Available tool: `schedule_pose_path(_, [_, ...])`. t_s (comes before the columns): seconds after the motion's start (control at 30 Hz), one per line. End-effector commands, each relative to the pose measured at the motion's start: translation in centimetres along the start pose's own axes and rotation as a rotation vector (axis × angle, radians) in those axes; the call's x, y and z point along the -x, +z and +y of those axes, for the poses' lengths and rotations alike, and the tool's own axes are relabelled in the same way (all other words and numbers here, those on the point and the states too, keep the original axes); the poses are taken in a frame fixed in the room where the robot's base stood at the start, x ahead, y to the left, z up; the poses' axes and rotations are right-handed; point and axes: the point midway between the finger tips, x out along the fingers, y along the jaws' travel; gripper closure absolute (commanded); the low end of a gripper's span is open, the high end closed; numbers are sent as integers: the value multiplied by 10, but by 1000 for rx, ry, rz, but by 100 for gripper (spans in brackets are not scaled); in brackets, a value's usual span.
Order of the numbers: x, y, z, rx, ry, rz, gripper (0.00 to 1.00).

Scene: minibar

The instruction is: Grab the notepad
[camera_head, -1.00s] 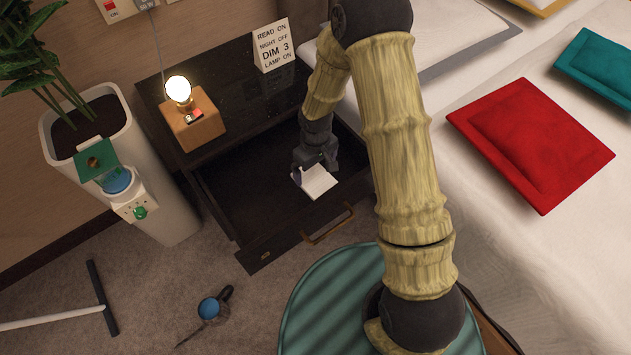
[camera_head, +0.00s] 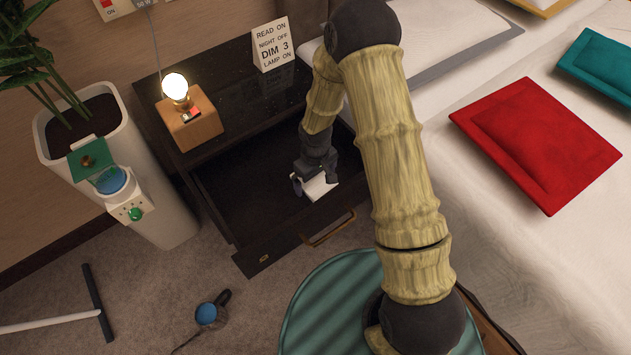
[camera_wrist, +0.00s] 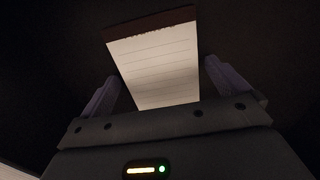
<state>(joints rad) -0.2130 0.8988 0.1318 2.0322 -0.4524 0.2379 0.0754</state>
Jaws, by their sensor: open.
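The notepad (camera_head: 318,186) is white and lies in the open dark drawer, towards its right front. In the wrist view the notepad (camera_wrist: 155,65) shows lined paper with a dark reddish-brown top band. My gripper (camera_head: 313,188) is down in the drawer at the notepad and hides part of it. In the wrist view my gripper (camera_wrist: 168,88) is open, with one finger on each side of the notepad's lower part. A gap shows on the right; I cannot tell whether the left finger touches.
The drawer (camera_head: 237,200) has dark walls around my gripper and a brass handle (camera_head: 330,229) in front. A lit lamp on a wooden block (camera_head: 195,127) and a sign (camera_head: 273,45) stand on the nightstand. The bed (camera_head: 480,190) is to the right.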

Motion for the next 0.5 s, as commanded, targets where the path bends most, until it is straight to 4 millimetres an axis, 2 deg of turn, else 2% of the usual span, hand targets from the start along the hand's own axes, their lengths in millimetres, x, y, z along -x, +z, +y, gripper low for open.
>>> schedule_pose_path(0.2, [0,0,0,0,0,0,0])
schedule_pose_path(0.4, [0,0,0,0,0,0,39])
schedule_pose_path(0.43, [0,0,0,0,0,0,43])
schedule_pose_path(0.5, [0,0,0,0,0,0,43])
